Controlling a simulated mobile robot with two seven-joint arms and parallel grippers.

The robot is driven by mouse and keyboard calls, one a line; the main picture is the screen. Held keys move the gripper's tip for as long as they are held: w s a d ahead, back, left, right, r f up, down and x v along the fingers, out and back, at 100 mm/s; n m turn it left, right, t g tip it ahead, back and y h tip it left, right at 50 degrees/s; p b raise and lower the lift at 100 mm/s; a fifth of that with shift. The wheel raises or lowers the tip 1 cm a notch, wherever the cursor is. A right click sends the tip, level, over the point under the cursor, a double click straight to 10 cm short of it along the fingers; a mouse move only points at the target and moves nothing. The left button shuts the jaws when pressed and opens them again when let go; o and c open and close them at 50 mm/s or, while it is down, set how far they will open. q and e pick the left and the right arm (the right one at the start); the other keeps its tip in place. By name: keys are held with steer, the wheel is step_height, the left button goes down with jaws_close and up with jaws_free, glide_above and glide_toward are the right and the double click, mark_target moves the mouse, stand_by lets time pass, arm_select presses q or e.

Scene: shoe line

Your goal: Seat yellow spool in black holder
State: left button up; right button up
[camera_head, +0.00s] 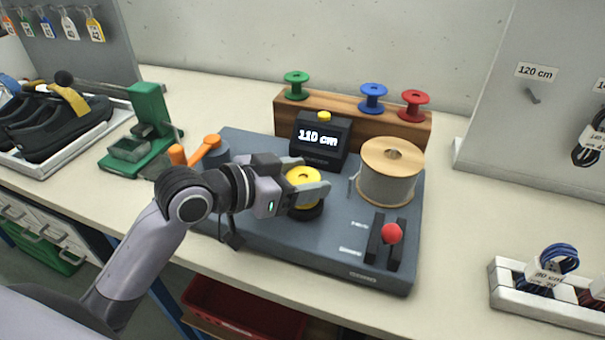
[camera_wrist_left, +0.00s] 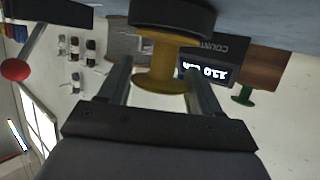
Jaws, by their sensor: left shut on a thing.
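The yellow spool (camera_head: 302,178) is between the fingers of my left gripper (camera_head: 310,188), which is shut on it. It is upright in the head view, right over the round black holder (camera_head: 307,211) on the grey machine base. In the left wrist view the yellow spool (camera_wrist_left: 160,70) shows between the two fingers, its far end against or very near the black holder (camera_wrist_left: 172,17). I cannot tell whether it is fully down in the holder. My right gripper is not in view.
Behind stands a counter reading 110 cm (camera_head: 320,140) and a wooden rack (camera_head: 345,118) with green, blue and red spools. A large wire reel (camera_head: 390,172) and a red-knobbed lever (camera_head: 391,233) are to the right. An orange crank (camera_head: 203,149) is left.

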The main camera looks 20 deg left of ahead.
arm_select(q)
steer(key=shift+p, duration=0.4)
stand_by(0.3)
steer(key=shift+f+b, duration=0.4)
steer(key=shift+f, duration=0.25)
steer(key=o, duration=0.8)
steer(key=shift+c, duration=0.2)
steer(key=shift+p+v, duration=0.75)
steer(key=shift+v, duration=0.75)
steer(key=shift+p+v, duration=0.75)
steer(key=shift+v, duration=3.3)
